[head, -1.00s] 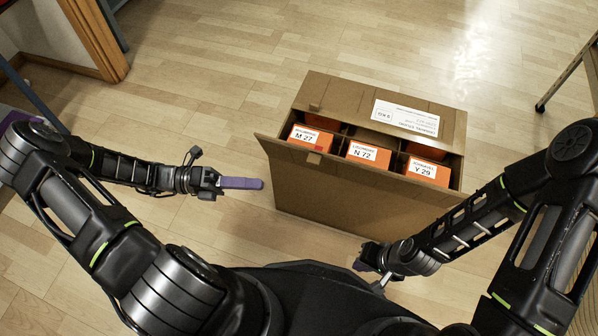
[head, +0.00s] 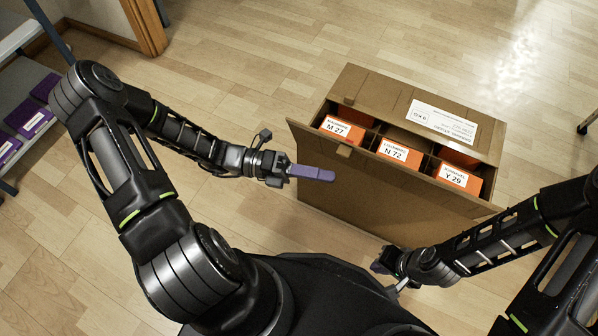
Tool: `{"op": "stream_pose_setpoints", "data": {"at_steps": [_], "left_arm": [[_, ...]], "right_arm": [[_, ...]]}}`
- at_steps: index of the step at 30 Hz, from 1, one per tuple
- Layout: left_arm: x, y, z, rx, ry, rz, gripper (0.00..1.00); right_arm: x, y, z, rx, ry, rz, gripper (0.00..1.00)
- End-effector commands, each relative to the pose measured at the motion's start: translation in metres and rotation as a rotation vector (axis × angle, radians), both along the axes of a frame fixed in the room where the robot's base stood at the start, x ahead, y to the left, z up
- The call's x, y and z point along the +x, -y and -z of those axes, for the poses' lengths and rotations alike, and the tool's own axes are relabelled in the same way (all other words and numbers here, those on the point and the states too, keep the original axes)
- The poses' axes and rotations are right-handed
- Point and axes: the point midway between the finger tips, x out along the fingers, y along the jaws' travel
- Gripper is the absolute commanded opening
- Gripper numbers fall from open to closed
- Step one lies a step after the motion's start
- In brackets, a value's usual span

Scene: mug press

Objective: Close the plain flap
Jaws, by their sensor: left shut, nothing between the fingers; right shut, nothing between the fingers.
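A brown cardboard box (head: 350,205) stands on the floor in the head view, its top partly open. A flap with a white label (head: 444,121) lies over the far part of the opening. My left gripper (head: 328,176) is shut and empty, its purple fingers in front of the box's left part, below the plain flap's left end in the picture. Whether they touch the box I cannot tell. My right gripper (head: 380,267) is shut and empty near the box's lower front, its fingers partly hidden.
Orange cartons labelled M 27 (head: 342,129), N 72 (head: 399,152) and Y 29 (head: 458,179) sit in the box's compartments. A shelf with purple items (head: 28,116) stands at the far left. The wooden floor (head: 260,75) behind and left of the box is clear.

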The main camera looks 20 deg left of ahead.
Motion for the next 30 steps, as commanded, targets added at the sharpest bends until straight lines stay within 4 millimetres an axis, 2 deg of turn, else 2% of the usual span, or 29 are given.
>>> {"op": "stream_pose_setpoints", "data": {"at_steps": [1, 3, 9, 23, 30], "left_arm": [[0.011, -0.002, 0.000, 0.005, 0.007, -0.004, 0.00], [0.021, -0.002, -0.003, 0.005, 0.007, -0.004, 0.00], [0.034, -0.001, -0.009, 0.004, 0.005, -0.003, 0.00], [0.035, 0.000, -0.011, 0.004, -0.002, -0.003, 0.00], [0.038, 0.012, -0.020, 0.007, -0.054, -0.001, 0.00]], "right_arm": [[0.001, 0.001, 0.006, -0.001, 0.001, 0.003, 0.00], [0.002, 0.002, 0.008, -0.002, 0.002, 0.004, 0.00], [0.003, 0.003, 0.011, -0.005, 0.004, 0.007, 0.00], [0.002, 0.003, 0.008, -0.004, 0.005, 0.006, 0.00], [-0.001, -0.001, -0.008, 0.001, -0.001, -0.002, 0.00]]}}
